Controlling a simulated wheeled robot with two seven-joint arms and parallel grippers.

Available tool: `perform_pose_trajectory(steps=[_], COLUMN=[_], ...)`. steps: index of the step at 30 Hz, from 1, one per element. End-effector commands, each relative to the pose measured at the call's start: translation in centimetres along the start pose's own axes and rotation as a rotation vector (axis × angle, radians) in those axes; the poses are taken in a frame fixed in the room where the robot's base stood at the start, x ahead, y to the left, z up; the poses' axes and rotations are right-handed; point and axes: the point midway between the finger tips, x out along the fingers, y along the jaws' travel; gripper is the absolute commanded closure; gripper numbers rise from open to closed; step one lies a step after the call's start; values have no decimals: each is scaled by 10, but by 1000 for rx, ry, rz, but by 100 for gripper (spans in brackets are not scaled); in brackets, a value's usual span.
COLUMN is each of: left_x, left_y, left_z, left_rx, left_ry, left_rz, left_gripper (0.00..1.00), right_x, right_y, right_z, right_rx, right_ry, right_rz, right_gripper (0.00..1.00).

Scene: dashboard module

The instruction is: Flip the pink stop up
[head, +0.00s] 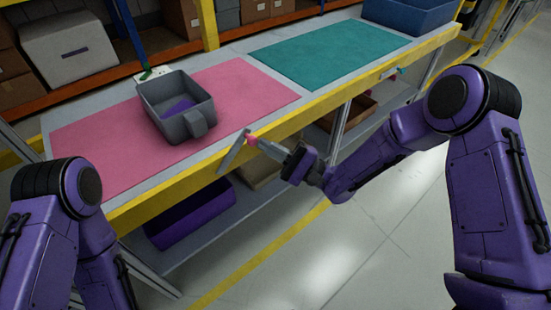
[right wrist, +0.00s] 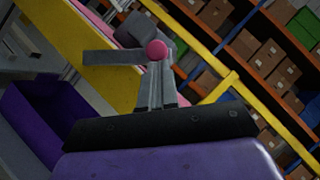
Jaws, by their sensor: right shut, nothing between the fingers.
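The pink stop shows as a round pink knob (head: 252,140) with a grey bar (head: 233,154) beside it, at the yellow front edge of the table. In the head view the bar slants down and to the left across that edge. In the right wrist view the pink knob (right wrist: 157,50) is right at the fingertips, and the bar (right wrist: 112,57) reaches left. My right gripper (head: 263,144) is shut with nothing between its fingers, its tips at or very near the knob; I cannot tell whether they touch. My left arm is at lower left; its gripper is out of view.
A grey handled bin (head: 178,118) with something purple inside stands on the pink mat (head: 85,150). A teal mat (head: 325,52) and a blue crate (head: 410,14) lie farther right. A lower shelf holds a purple bin (head: 190,213). The floor at right is clear.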

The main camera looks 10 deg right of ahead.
Motion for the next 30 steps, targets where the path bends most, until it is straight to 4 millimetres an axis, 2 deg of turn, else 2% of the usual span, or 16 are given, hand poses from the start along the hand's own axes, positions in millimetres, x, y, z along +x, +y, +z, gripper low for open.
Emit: perform_pose_trajectory(steps=[1,15,24,30], left_x=[-16,-91,-126,-139], left_y=[-2,-8,-11,-12], left_z=[-7,-38,-52,-58], left_rx=[0,0,0,0], left_ry=[0,0,0,0], left_rz=[0,0,0,0], left_gripper=[19,19,19,19], right_x=[7,37,52,58], right_y=[-11,-22,-16,-10], right_z=[9,51,71,78], right_rx=[-37,-390,-571,-648], right_ry=[-2,1,0,1], right_rz=[28,290,426,482], right_gripper=[100,100,100,100])
